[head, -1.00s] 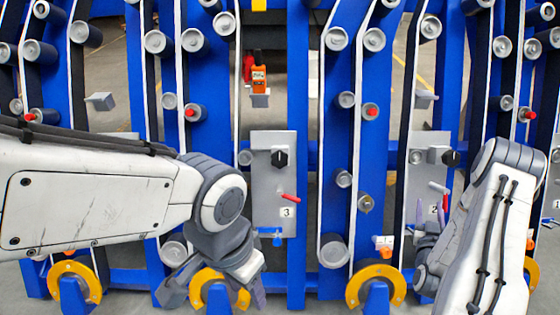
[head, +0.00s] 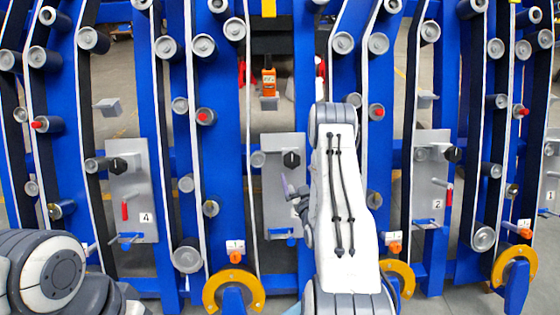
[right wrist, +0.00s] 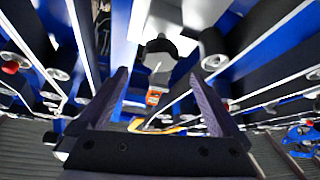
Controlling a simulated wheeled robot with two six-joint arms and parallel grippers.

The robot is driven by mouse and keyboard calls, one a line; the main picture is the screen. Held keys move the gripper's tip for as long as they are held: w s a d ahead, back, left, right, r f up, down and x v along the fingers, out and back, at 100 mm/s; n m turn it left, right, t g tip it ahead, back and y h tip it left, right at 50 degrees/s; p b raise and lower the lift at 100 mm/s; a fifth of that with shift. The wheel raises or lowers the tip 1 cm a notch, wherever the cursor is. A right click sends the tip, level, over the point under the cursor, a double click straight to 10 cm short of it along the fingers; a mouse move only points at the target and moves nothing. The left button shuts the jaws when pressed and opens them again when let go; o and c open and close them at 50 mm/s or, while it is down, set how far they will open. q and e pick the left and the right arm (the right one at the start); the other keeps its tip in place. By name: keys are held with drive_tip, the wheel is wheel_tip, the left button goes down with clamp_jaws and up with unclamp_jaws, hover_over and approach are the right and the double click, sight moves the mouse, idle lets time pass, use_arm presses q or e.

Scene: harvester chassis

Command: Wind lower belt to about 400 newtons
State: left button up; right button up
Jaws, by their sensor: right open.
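Several black belts with pale edges run over grey rollers on blue uprights; a belt (head: 90,130) passes left of the panel numbered 4 (head: 145,170). That panel has a black knob (head: 118,166) and a red handle (head: 125,210). The middle panel (head: 275,168) has a black knob (head: 291,158); my right arm covers its right side, and its red handle is hidden. My right gripper (head: 293,194) is in front of this panel; contact cannot be told. In the right wrist view its fingers (right wrist: 160,85) are apart and empty. An orange meter (head: 268,82) with a display sits above the panel.
Panel 2 (head: 430,185) stands to the right with its own knob and handle. Yellow half rings (head: 233,290) and orange fittings (head: 235,252) stick out low along the frame. The uprights and rollers are closely spaced. My left arm fills the lower left corner.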

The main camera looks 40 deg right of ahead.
sight(293, 162)
drive_tip(key=x, duration=0.8)
drive_tip(key=shift+w+d, duration=0.1)
drive_tip(key=shift+w, duration=0.15)
drive_tip(key=c, duration=1.3)
